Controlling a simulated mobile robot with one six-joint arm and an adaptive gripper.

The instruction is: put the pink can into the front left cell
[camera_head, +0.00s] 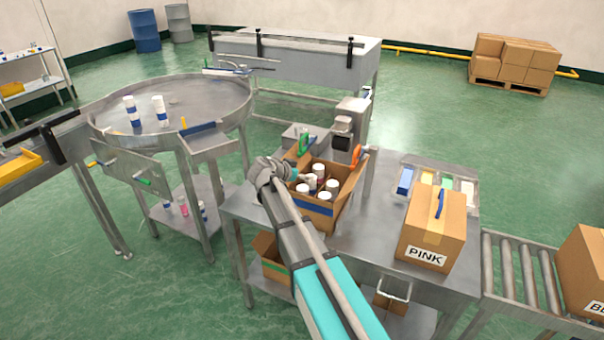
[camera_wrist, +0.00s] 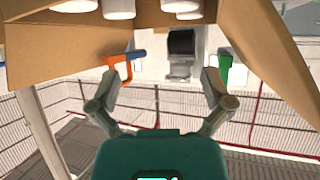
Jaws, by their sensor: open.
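An open cardboard box (camera_head: 318,211) with a blue band stands on the steel table. Several white-capped cans (camera_head: 325,197) stand in it, and several white caps also show at the top edge of the wrist view (camera_wrist: 118,8). Their body colours are mostly hidden, so I cannot tell whether one is pink. A small pink can (camera_head: 183,206) is on the lower shelf of the round table. My gripper (camera_head: 306,177) is over the left part of the box. In the wrist view my gripper (camera_wrist: 166,82) is open, with nothing between its fingers. The cell dividers are hidden.
A closed box labelled PINK (camera_head: 432,231) stands on the right of the table, before a tray (camera_head: 472,181). A crimping machine (camera_head: 345,135) stands behind the open box. An orange-handled tool (camera_wrist: 121,70) and a green one (camera_wrist: 226,68) are at its flaps.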

